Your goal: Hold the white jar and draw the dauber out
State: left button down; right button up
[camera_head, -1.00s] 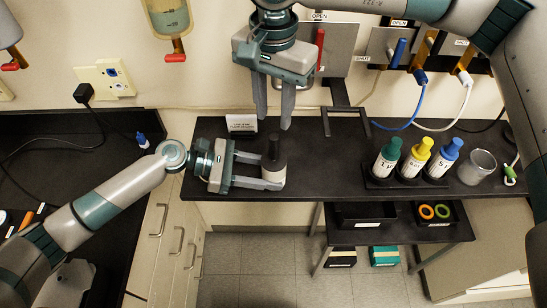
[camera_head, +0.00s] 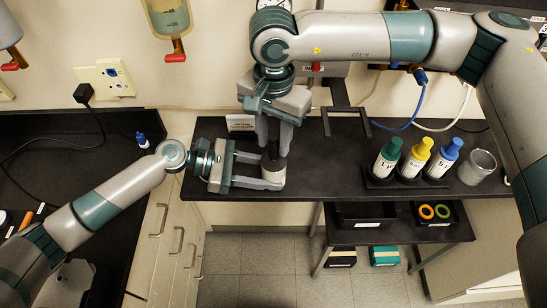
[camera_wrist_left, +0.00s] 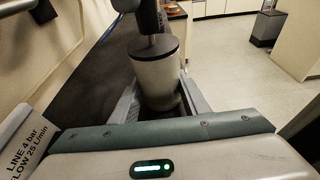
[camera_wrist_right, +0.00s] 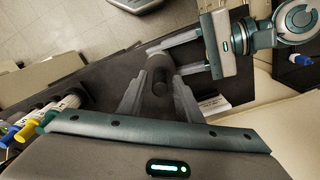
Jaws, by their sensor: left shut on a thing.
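The white jar (camera_head: 273,175) stands near the front edge of the dark bench; in the left wrist view the jar (camera_wrist_left: 158,78) is upright with a dark top. My left gripper (camera_head: 262,180) is shut on the jar, one finger on each side. The dauber (camera_wrist_right: 160,75) has a dark round handle and rises from the jar's top; in the head view it is mostly hidden by my right gripper. My right gripper (camera_head: 273,148) points down over the jar. Its fingers are apart on either side of the dauber handle, with gaps visible in the right wrist view.
Bottles with green (camera_head: 391,147), yellow (camera_head: 424,145) and blue (camera_head: 455,146) caps stand in a rack to the right. A grey cup (camera_head: 478,167) is beside them. A small sign (camera_head: 240,123) stands behind the jar. The bench between jar and rack is clear.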

dwell(0.6)
grip_shut()
dwell(1.2)
